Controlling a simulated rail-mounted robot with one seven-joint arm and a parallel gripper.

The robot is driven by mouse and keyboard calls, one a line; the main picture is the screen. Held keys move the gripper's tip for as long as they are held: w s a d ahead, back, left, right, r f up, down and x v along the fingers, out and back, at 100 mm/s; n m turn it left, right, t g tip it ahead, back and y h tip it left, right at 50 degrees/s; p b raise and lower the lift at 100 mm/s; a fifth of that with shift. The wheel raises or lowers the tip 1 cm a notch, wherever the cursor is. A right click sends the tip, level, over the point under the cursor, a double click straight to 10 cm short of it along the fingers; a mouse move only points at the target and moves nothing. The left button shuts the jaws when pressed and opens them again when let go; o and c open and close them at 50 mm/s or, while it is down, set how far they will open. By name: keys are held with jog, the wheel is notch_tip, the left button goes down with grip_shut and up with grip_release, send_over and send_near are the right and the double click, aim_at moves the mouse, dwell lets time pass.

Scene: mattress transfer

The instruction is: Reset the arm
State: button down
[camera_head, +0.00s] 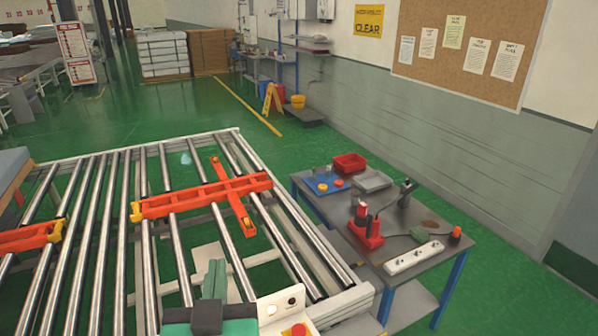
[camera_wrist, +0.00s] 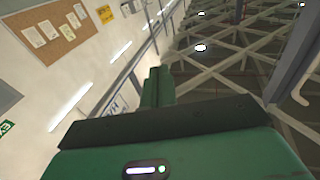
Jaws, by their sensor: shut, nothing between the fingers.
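My gripper (camera_head: 215,272) shows at the bottom of the head view, green with a dark grey block at its base. It stands in front of the roller conveyor (camera_head: 330,303), near its right side in the picture. In the wrist view my gripper (camera_wrist: 157,78) points up toward the ceiling, with its fingers together and nothing between them. The rest of the arm is mostly hidden below the head view's lower edge.
A red-orange cross-shaped frame (camera_head: 205,197) lies over the rollers. A work table (camera_head: 400,252) with tools and trays stands right of the conveyor. The wall holds a cork board (camera_head: 455,85). Green floor (camera_head: 150,130) is open behind the conveyor.

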jog(key=s+d+r+t+h, duration=0.1)
jog(key=s+d+r+t, duration=0.1)
jog(key=s+d+r, duration=0.2)
jog(key=s+d+r+m+t+h+p, duration=0.1)
jog(key=s+d+r, duration=0.3)
jog(key=r, duration=0.7)
jog(key=s+d+r+t, duration=0.3)
jog(key=s+d+r, duration=0.1)
jog(key=r, duration=0.4)
jog(key=shift+d+m+h+p, duration=0.3)
jog(key=shift+m+h+p, duration=0.05)
jog(key=shift+m+h, duration=0.05)
